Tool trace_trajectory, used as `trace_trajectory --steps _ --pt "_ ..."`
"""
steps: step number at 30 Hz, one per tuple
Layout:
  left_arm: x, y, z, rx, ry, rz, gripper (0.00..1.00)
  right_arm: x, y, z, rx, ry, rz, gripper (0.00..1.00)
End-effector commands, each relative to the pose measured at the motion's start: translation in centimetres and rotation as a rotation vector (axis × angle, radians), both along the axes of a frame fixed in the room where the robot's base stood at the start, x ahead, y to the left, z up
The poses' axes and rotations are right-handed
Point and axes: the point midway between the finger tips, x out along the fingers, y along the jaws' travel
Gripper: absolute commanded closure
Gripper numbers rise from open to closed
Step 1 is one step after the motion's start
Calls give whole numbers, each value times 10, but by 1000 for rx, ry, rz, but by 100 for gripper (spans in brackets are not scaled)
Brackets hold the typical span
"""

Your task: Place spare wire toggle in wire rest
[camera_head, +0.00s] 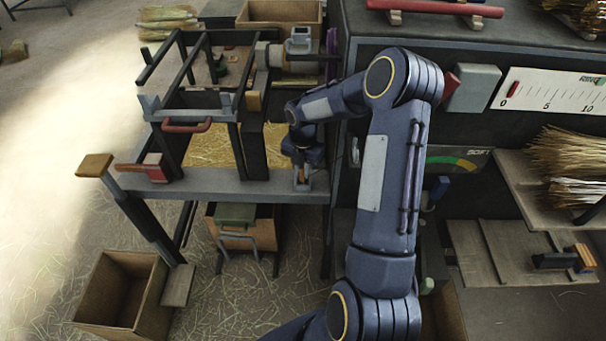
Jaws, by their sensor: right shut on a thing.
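My right gripper (302,181) points down at the front right end of the grey workbench (230,187), beside the dark cabinet. It is shut on a small orange-brown piece (301,172), which may be the spare wire toggle; the fingers hide most of it. I cannot tell for certain which part is the wire rest. Grey forked brackets (150,104) stand on the bench frame's front posts, and a grey U-shaped holder (299,41) sits at the back. My left gripper is not in view.
A wooden paddle (94,165) sticks out left. An open box (125,290) stands on the straw-strewn floor. The cabinet (470,130) with gauges and straw bundles (565,153) bounds the right.

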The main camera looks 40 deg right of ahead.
Motion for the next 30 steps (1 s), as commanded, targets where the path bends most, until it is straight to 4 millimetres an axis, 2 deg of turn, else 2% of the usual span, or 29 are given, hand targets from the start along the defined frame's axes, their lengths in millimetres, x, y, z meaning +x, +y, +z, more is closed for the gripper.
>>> trace_trajectory --steps 1,13,14,18,26,30 --pt "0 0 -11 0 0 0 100 0 0 -12 0 -1 0 99" --pt "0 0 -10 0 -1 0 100 0 0 -14 -1 0 -1 99" --pt "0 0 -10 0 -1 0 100 0 0 -13 0 -1 -1 83" --pt "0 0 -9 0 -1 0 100 0 0 -12 -1 0 -1 65" --pt "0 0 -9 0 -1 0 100 0 0 -12 -1 0 -1 64" --pt "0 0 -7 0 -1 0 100 1 0 -4 -2 -2 -1 64"
